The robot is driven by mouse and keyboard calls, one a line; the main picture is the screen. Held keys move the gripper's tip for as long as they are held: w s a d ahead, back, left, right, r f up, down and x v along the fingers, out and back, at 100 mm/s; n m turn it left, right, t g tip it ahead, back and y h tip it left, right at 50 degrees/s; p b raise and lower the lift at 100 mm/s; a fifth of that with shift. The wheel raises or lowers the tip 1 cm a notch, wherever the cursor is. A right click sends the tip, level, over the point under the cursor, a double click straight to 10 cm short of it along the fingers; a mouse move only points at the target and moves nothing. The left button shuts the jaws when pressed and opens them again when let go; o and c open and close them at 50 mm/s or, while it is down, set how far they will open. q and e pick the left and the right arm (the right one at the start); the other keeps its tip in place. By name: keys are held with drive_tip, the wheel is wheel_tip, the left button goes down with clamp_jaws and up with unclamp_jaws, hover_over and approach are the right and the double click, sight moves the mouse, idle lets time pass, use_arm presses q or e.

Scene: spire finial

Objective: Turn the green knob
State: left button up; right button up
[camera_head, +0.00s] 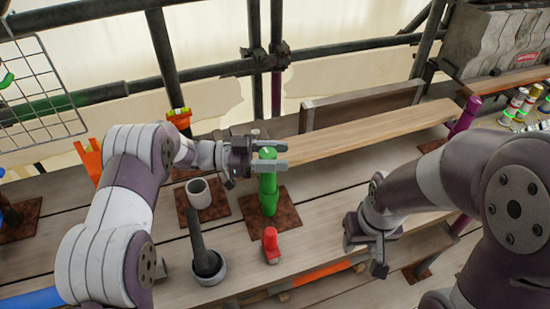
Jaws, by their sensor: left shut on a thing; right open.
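A green knob-like post (268,192) stands upright on a rust-brown square plate on the wooden boards, near the middle of the head view. My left gripper (271,156) reaches in from the left and is shut on the top part of the green knob, with its fingers on either side. The fingers hide part of the knob's upper end. My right gripper (366,238) is open and empty to the right, over the front part of the planks, apart from the knob.
A red object (271,246), a mortar with a dark pestle (206,262) and a white cup (198,192) stand close by. A long plank (370,132) lies behind. A purple post (465,115) and several cans (514,103) are at right.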

use_arm(q)
drive_tip(key=shift+s+m+g, duration=0.1)
drive_tip(key=shift+m+g, duration=0.4)
drive_tip(key=shift+g, duration=0.3)
drive_tip(key=o, duration=1)
drive_tip(key=shift+d, duration=0.1)
drive_tip(key=shift+c, duration=0.2)
drive_tip(key=w+a+b, duration=0.1)
drive_tip(key=a+b, duration=0.2)
drive_tip(key=a, duration=0.9)
drive_tip(key=shift+w+a, duration=0.25)
drive_tip(key=shift+a, duration=0.05)
